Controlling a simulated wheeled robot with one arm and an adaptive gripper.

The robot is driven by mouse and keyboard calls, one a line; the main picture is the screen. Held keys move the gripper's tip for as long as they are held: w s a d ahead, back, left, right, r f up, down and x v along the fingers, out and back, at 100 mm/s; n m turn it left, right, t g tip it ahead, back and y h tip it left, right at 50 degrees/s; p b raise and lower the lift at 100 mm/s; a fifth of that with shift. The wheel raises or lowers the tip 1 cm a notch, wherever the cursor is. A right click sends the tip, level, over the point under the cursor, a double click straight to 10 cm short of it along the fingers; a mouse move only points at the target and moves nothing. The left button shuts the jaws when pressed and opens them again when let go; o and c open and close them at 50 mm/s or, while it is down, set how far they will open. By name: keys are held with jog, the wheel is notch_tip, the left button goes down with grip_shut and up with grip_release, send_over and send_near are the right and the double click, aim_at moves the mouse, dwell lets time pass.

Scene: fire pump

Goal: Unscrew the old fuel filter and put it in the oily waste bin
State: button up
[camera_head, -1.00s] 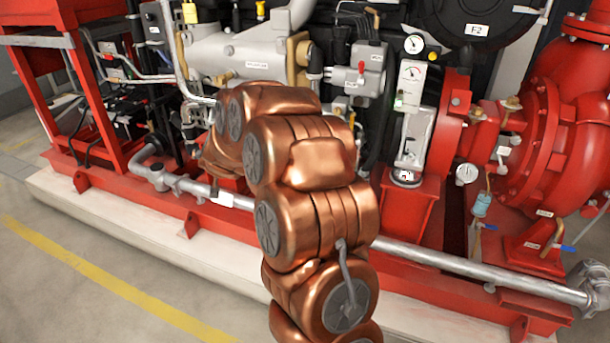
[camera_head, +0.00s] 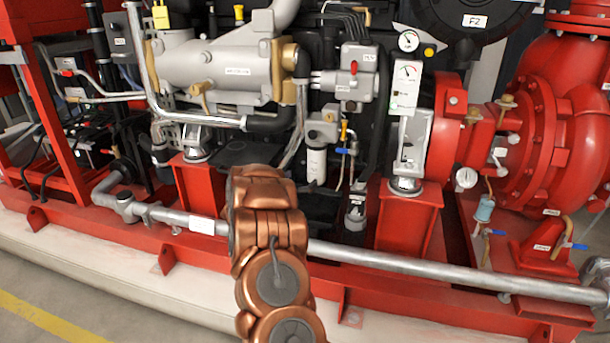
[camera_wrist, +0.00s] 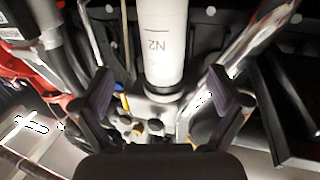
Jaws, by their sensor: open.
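The white cylindrical fuel filter (camera_head: 315,163) hangs upright under a grey filter head (camera_head: 322,130) on the engine. In the wrist view the filter (camera_wrist: 162,45) shows upside down, with dark lettering on its side and a dark ring where it meets the head. My gripper (camera_wrist: 161,76) is open, with its two dark fingers spread left and right of the filter's line. The filter appears beyond the fingertips, and I see no contact. In the head view my copper arm hides the gripper. The oily waste bin is not in view.
Valves with yellow and blue handles (camera_head: 346,142) sit just right of the filter. A long silver pipe (camera_head: 400,262) runs in front, low down. A shiny pipe (camera_wrist: 256,38) slants close to my right finger in the wrist view. Floor is clear at lower left.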

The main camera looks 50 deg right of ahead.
aim_at(314, 170)
jog(key=shift+w+d+b, duration=0.15)
jog(key=shift+d+b, duration=0.1)
jog(key=shift+d, duration=0.45)
jog(key=shift+w+d+b, duration=0.15)
jog(key=shift+d+b, duration=0.05)
jog(key=shift+d, duration=0.5)
jog(key=shift+w+d+b, duration=0.15)
jog(key=shift+d+b, duration=0.1)
jog(key=shift+d, duration=1.45)
jog(key=shift+w+d+b, duration=0.15)
jog(key=shift+d+b, duration=0.1)
jog(key=shift+d, duration=1.45)
jog(key=shift+d, duration=0.25)
jog(key=c, duration=1.6)
jog(key=shift+c, duration=0.2)
jog(key=shift+t+b, duration=0.3)
jog(key=shift+b, duration=0.45)
jog(key=shift+r+n+t+b, duration=0.15)
jog(key=shift+n+t+b, duration=0.85)
jog(key=shift+b, duration=2.35)
jog(key=shift+s+f+n+t+y+b, duration=0.1)
jog(key=shift+n+t+y+b, duration=0.5)
jog(key=shift+b, duration=1.35)
jog(key=shift+s+f+n+t+y+b, duration=0.15)
jog(key=shift+t+b, duration=0.75)
jog(key=shift+b, duration=1)
